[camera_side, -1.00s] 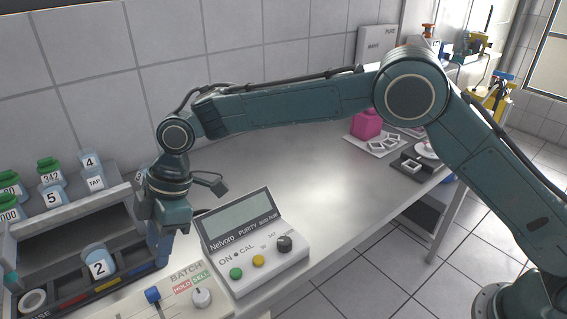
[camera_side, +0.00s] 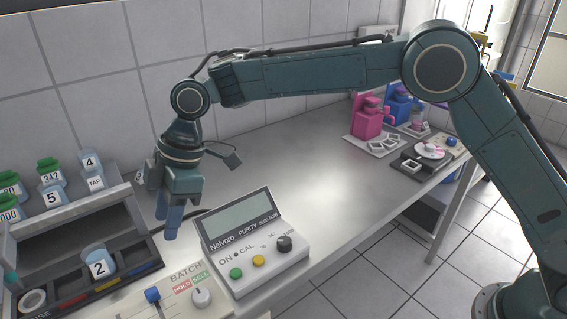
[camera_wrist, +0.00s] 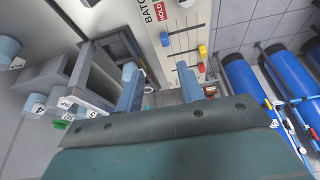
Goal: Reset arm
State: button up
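My gripper (camera_side: 171,222) hangs pointing down above the bench, left of the purity meter (camera_side: 252,250) and right of the rack (camera_side: 75,218) of vials. In the wrist view my gripper (camera_wrist: 160,92) shows two blue fingers well apart, with nothing held between them. The vial labelled 2 (camera_side: 98,262) sits in the lower part of the rack, clear of my gripper.
The batch panel (camera_side: 187,293) with a blue slider and a white knob lies in front. A pink device (camera_side: 367,121) stands at the back right. The bench middle (camera_side: 290,175) is clear. In the wrist view, blue cylinders (camera_wrist: 243,88) show at right.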

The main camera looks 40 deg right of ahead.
jog(key=s+d+r+m+t+h, duration=0.1)
jog(key=s+d+r+m, duration=0.2)
jog(key=d+r, duration=0.35)
jog(key=s+d+r+m+t, duration=0.1)
jog(key=s+d+r+m, duration=0.2)
jog(key=d, duration=0.6)
jog(key=s+d+r+m+t+h, duration=0.1)
jog(key=s+d+r+m, duration=0.2)
jog(key=d+r, duration=0.35)
jog(key=s+d+f+m+t+h, duration=0.1)
jog(key=s+d+f+m, duration=0.2)
jog(key=s+d, duration=0.5)
jog(key=s+d+f+m+t+h, duration=0.1)
jog(key=s+d+f+m, duration=0.2)
jog(key=s+d, duration=0.6)
jog(key=s+m, duration=0.2)
jog(key=s, duration=0.1)
jog(key=shift+s+d+f+h, duration=0.25)
jog(key=shift+d+f+h, duration=0.05)
jog(key=shift+f, duration=0.05)
